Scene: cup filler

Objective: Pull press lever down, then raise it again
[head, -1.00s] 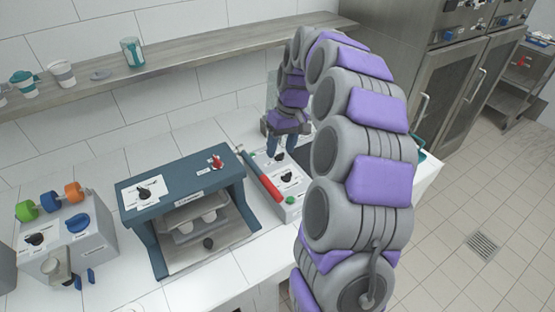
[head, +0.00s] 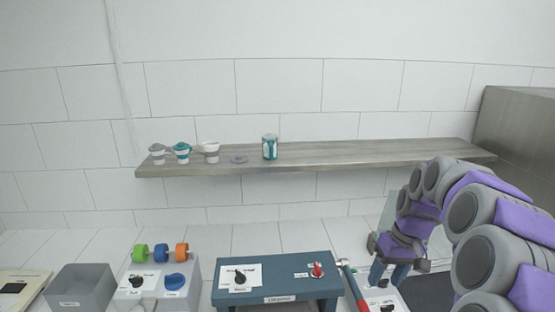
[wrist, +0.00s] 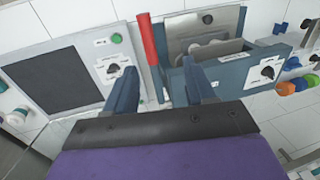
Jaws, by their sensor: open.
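The press lever is a thin grey rod with a red handle (head: 355,286); in the head view it stands between the blue machine and a grey box, cut by the lower edge. In the wrist view its red handle (wrist: 149,42) shows in line with the space between my fingers, beyond the tips. My gripper (head: 390,272) is above the grey box (head: 385,298), right of the lever. In the wrist view my gripper (wrist: 158,68) has its fingers wide apart with nothing between them. I see no contact with the lever. The box has a dark plate (wrist: 55,80).
The blue machine (head: 277,272) with a dial and red switch stands left of the lever. Further left are a grey dispenser (head: 152,285) with coloured knobs and a grey bin (head: 82,288).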

